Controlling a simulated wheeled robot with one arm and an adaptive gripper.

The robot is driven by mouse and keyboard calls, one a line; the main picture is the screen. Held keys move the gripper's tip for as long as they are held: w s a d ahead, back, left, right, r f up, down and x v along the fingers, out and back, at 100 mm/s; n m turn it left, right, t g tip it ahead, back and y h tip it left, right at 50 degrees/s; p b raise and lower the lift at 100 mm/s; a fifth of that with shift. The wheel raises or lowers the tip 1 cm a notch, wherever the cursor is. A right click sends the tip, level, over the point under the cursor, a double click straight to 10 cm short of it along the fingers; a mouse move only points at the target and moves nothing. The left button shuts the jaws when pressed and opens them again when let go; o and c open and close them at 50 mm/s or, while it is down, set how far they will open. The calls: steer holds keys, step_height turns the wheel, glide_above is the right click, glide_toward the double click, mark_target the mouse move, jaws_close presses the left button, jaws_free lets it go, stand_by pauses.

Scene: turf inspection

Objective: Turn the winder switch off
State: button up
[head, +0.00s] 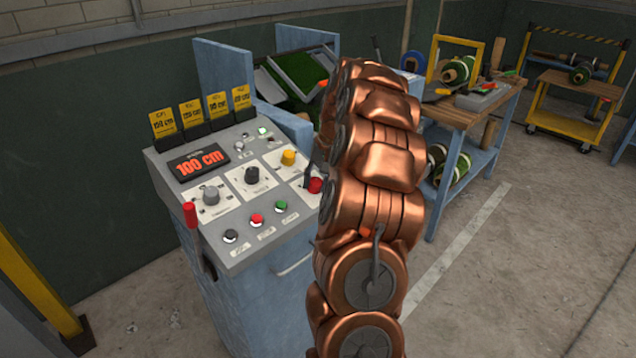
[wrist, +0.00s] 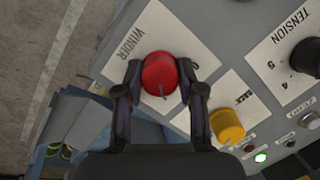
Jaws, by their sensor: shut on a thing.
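The winder switch is a red round knob (wrist: 160,75) on a white plate lettered WINDER (wrist: 146,38) in the wrist view. A thin pointer mark on it points toward the bottom of that view. It also shows at the right edge of the console (head: 315,186) in the head view, partly behind my arm. My gripper (wrist: 160,80) has one finger on each side of the knob and is shut on it. In the head view the dark gripper (head: 311,174) is mostly hidden by my copper arm. The position marks around the knob are not readable.
A yellow knob (wrist: 227,126) sits close beside my right finger. The console also has the TENSION knob (wrist: 306,56), a "100 cm" display (head: 199,162), several buttons and a red-handled lever (head: 191,216). A workbench (head: 470,115) stands behind at right; open floor lies in front of it.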

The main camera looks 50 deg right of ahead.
steer(key=n+b, duration=0.3)
steer(key=shift+f+g+h, duration=0.3)
steer(key=shift+f, duration=0.05)
steer(key=n+b, duration=0.3)
steer(key=n, duration=0.1)
steer(key=shift+s+a+h, duration=0.1)
steer(key=shift+h, duration=0.3)
steer(key=n, duration=0.2)
steer(key=n+h+b, duration=0.1)
steer(key=n, duration=0.1)
steer(key=shift+r+n, duration=0.2)
steer(key=shift+n, duration=0.1)
steer(key=shift+r+n+h, duration=0.1)
steer(key=shift+n+h, duration=0.4)
steer(key=shift+n, duration=2)
steer(key=o, duration=1.1)
steer(key=shift+o, duration=0.2)
